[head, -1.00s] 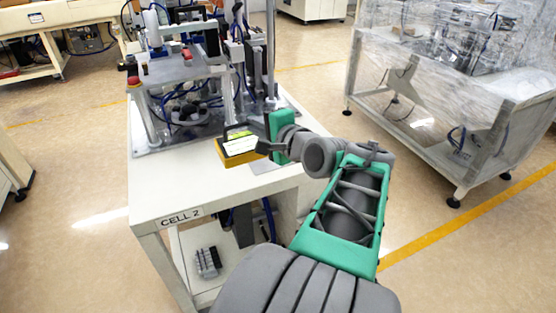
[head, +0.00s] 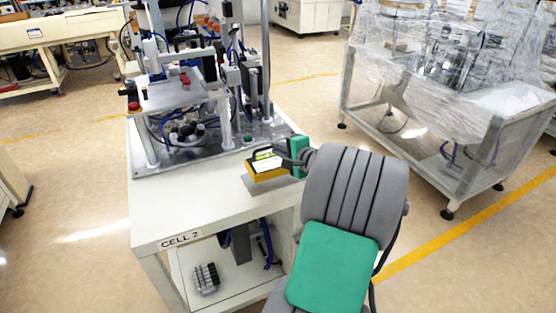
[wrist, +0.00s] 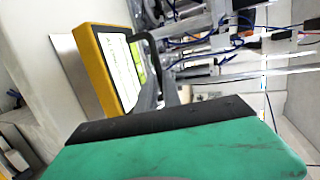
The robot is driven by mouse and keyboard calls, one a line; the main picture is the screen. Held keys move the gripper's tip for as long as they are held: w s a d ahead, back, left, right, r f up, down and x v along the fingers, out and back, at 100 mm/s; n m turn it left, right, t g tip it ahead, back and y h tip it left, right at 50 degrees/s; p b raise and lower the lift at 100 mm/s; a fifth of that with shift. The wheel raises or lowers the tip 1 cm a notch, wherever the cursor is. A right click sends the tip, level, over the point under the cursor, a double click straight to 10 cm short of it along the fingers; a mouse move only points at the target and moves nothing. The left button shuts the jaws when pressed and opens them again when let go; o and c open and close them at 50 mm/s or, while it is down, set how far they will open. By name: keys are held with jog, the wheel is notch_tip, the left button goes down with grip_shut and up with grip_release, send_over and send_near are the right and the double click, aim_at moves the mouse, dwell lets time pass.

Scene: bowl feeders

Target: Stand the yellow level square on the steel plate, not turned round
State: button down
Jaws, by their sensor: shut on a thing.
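The yellow level (head: 267,175) has a yellow body, a white and green face and a dark handle on top. It also shows in the wrist view (wrist: 94,62). My gripper (head: 288,160) is shut on its handle, reaching from the right. The level looks upright, over the grey steel plate (head: 258,186) near the right edge of the white table. In the wrist view the plate (wrist: 72,62) lies close along the level's base. I cannot tell whether they touch. The level hides much of the plate.
The white table (head: 185,205), marked CELL 2, carries a machine on a metal base (head: 160,160) behind and left of the level. A green button (head: 248,139) and posts stand nearby. The table's front left is bare. A wrapped machine (head: 450,100) stands to the right.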

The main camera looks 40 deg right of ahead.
aim_at(278, 158)
jog(key=shift+w+d+f, duration=0.4)
jog(key=shift+w+f, duration=0.25)
jog(key=shift+f, duration=0.1)
jog(key=shift+w+d+f, duration=0.1)
jog(key=shift+f, duration=1.55)
jog(key=shift+f, duration=0.1)
